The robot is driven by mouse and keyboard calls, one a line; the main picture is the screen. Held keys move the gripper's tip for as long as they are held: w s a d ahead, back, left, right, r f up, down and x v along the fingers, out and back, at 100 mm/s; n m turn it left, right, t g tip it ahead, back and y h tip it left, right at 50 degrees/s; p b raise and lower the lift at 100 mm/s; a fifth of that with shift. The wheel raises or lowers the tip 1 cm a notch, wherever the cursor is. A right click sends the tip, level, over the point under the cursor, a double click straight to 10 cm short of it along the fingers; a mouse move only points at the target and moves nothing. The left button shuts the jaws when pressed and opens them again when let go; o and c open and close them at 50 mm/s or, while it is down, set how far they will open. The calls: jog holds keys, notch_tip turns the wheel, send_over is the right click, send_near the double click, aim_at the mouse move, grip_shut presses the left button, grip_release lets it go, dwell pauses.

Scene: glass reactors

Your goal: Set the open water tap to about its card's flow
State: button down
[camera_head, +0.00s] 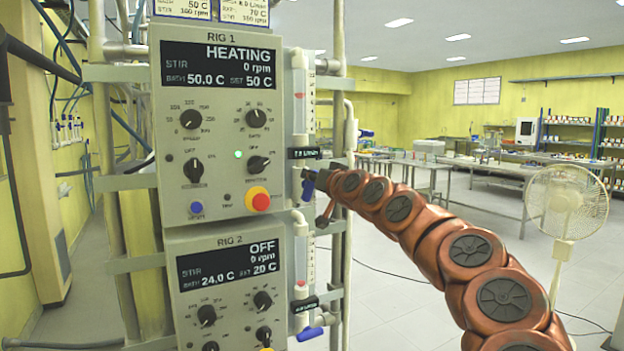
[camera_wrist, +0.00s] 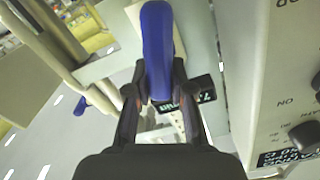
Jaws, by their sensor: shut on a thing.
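The blue tap handle (camera_head: 308,190) of Rig 1 sits at the right side of its panel, below the flow tube (camera_head: 299,90). My gripper (camera_head: 318,187) is shut on this handle. In the wrist view the blue handle (camera_wrist: 157,45) stands upright between my gripper's fingers (camera_wrist: 160,95). A black readout (camera_head: 304,153) under the tube seems to show about 7 L/min, its decimals unclear. A reddish float mark shows in the tube.
Rig 1's panel (camera_head: 218,130) reads HEATING, 0 rpm, 50.0 C. Rig 2's panel (camera_head: 232,290) below reads OFF; its blue tap handle (camera_head: 310,333) lies about level. Steel pipes stand close behind the taps. A white fan (camera_head: 566,205) stands on the right.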

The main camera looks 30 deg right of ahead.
jog(key=c, duration=1)
grip_release()
jog(key=shift+s, duration=0.15)
jog(key=s+a, duration=0.1)
jog(key=s, duration=1)
jog(key=shift+s, duration=0.35)
